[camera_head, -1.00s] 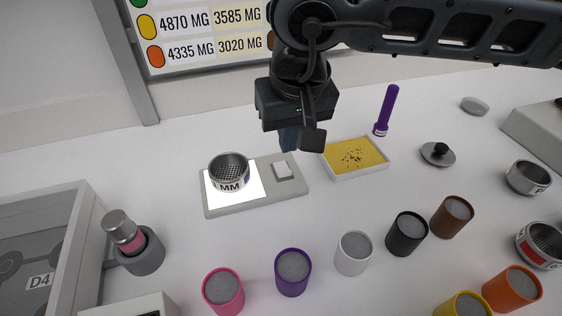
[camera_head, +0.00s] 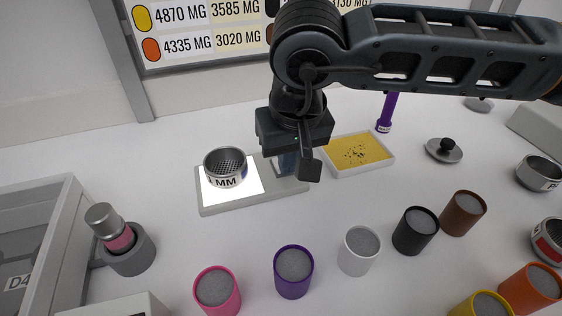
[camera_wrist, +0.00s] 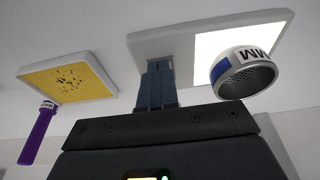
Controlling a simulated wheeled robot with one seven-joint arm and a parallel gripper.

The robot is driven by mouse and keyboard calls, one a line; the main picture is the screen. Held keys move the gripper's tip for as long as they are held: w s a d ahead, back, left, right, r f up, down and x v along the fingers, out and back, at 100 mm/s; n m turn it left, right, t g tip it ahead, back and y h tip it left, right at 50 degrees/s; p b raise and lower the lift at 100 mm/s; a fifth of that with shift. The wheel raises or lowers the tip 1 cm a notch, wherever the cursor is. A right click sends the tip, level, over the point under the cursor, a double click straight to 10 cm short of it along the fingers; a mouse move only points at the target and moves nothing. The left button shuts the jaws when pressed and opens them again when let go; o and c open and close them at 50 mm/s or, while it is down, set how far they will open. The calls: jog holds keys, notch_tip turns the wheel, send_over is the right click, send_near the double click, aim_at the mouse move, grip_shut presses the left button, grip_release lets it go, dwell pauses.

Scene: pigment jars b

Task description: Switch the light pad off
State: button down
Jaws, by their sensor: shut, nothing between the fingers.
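The light pad (camera_head: 262,199) is a grey slab on the table with a bright white lit panel on its left part. A round sieve (camera_head: 226,168) marked MM stands on the lit panel. The pad also shows in the wrist view (camera_wrist: 155,42), with the sieve (camera_wrist: 243,70) at right. My gripper (camera_head: 287,164) is over the right end of the pad, where the switch is hidden behind it in the head view. In the wrist view my gripper (camera_wrist: 157,98) is shut and empty, its fingers over the plain grey part. I cannot tell whether the fingertips touch the pad.
A white tray of yellow powder (camera_head: 371,168) lies just right of the pad, with a purple tool (camera_head: 387,111) standing behind it. Several coloured jars stand in front, such as the purple jar (camera_head: 293,270). A holder (camera_head: 131,258) stands at left.

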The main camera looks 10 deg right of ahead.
jog(key=shift+f+b, duration=0.55)
jog(key=shift+b, duration=0.2)
jog(key=shift+r, duration=0.15)
jog(key=shift+r+p, duration=0.5)
jog(key=shift+r, duration=1.7)
jog(key=v, duration=0.7)
jog(key=shift+s+b, duration=0.15)
jog(key=shift+b, duration=0.15)
